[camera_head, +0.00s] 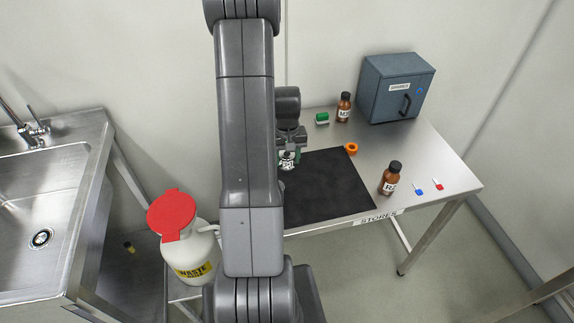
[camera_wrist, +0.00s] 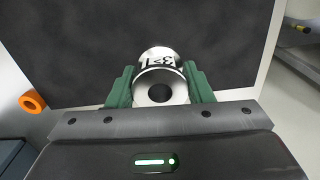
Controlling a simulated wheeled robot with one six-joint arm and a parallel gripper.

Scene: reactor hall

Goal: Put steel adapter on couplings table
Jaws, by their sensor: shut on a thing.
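My gripper (camera_wrist: 160,92) has green fingers shut on the steel adapter (camera_wrist: 159,60), a silvery ring-shaped piece with a round bore and dark lettering. In the head view my gripper (camera_head: 288,157) and the adapter (camera_head: 287,164) show beside my arm, over the left part of a black mat. I cannot tell whether the adapter touches the mat. The table under it carries a STORES label (camera_head: 378,218). No table marked for couplings shows in these views.
On the stores table (camera_head: 440,178) are the black mat (camera_head: 335,185), an orange ring (camera_head: 351,149), two brown bottles (camera_head: 391,179) (camera_head: 344,107), a green item (camera_head: 322,118), a blue-grey cabinet (camera_head: 395,88) and small blue and red pieces. A waste container (camera_head: 190,255) and a sink (camera_head: 45,170) stand left.

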